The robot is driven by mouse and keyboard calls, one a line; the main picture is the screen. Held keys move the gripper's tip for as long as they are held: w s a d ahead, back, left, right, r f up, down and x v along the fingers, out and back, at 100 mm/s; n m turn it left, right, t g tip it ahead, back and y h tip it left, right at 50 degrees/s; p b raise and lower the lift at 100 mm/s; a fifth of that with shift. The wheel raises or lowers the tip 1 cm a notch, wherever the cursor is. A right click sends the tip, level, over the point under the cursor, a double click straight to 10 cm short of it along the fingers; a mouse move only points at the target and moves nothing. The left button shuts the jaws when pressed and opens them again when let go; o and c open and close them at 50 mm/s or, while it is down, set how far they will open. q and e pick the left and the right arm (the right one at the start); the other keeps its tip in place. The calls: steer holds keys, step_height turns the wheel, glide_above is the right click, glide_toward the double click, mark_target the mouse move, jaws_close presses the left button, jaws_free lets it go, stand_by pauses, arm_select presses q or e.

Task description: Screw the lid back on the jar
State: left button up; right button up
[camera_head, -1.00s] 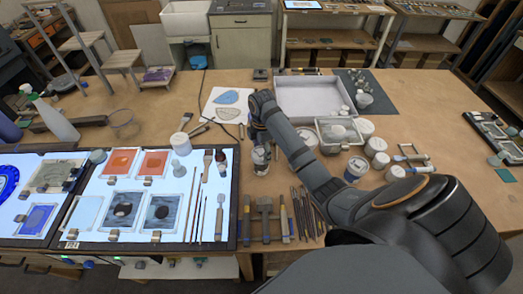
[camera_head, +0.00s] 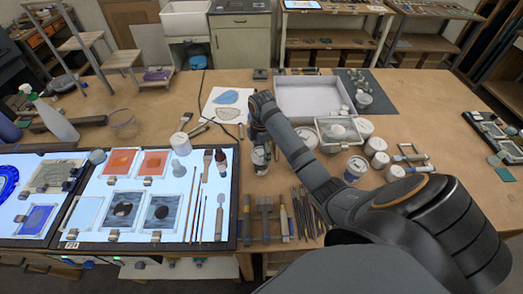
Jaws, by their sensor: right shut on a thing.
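A small jar (camera_head: 260,167) with a light label band stands on the wooden table, just right of the light panel. My right gripper (camera_head: 260,145) points down directly over the jar's top. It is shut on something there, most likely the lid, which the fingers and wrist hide. I cannot tell whether the lid is seated on the jar. My left gripper is not in view.
The lit panel (camera_head: 235,215) with glass pieces and brushes lies left of the jar. Several tools, including a wide brush (camera_head: 265,210), lie in front. White jars (camera_head: 355,168) and a grey tray (camera_head: 315,97) stand to the right and behind.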

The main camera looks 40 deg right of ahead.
steer(key=shift+f, duration=0.65)
stand_by(1.4)
steer(key=m, duration=0.5)
steer(key=shift+s+f, duration=0.1)
steer(key=shift+m, duration=0.3)
steer(key=m, duration=0.4)
steer(key=shift+a, duration=0.1)
steer(key=shift+m, duration=0.4)
steer(key=m, duration=0.5)
